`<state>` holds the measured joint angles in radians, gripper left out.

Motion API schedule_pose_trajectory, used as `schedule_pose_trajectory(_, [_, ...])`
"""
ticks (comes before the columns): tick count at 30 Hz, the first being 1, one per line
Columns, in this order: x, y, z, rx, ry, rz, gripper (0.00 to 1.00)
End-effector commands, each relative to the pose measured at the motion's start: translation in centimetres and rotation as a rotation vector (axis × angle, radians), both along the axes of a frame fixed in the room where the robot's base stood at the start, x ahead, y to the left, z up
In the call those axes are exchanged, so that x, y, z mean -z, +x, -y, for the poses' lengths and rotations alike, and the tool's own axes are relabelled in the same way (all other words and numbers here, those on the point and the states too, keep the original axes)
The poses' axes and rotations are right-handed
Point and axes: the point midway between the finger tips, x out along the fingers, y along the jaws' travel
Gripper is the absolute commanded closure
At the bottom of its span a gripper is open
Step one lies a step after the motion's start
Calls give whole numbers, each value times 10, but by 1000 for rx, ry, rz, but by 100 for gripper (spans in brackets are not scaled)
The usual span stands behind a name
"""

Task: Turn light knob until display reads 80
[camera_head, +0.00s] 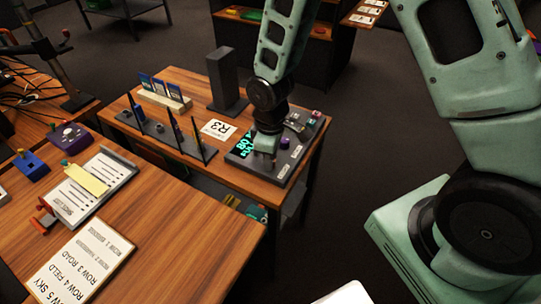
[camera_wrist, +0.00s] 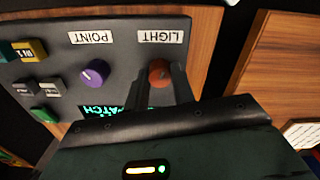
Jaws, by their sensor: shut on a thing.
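The dark control panel (camera_head: 299,150) lies on the wooden table in the head view. In the wrist view the red-orange light knob (camera_wrist: 158,69) sits below an upside-down LIGHT label (camera_wrist: 160,36). My gripper (camera_wrist: 163,80) is shut on this knob; its fingers hide part of it. The display (camera_head: 243,146) has teal text; its first line seems to start with 80, and my gripper hides the rest. In the wrist view only a strip of the display (camera_wrist: 106,111) shows, reading something like "ATCH".
A purple knob (camera_wrist: 95,73) labelled POINT is beside the light knob. Several buttons, one green (camera_wrist: 44,114), are farther left. A dark upright block (camera_head: 225,80) and a pen rack (camera_head: 168,130) stand on the table left of the panel.

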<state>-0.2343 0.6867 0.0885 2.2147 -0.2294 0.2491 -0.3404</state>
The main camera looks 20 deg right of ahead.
Motion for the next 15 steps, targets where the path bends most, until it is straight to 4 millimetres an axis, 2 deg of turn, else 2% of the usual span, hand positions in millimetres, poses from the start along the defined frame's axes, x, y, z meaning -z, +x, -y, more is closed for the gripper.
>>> schedule_pose_trajectory(5, [-1,1,-1,-2,2,3,98])
schedule_pose_trajectory(6, [-1,1,-1,-2,2,3,67])
schedule_pose_trajectory(8, [-1,1,-1,-2,2,3,53])
schedule_pose_trajectory(15, [0,1,-1,-2,1,2,53])
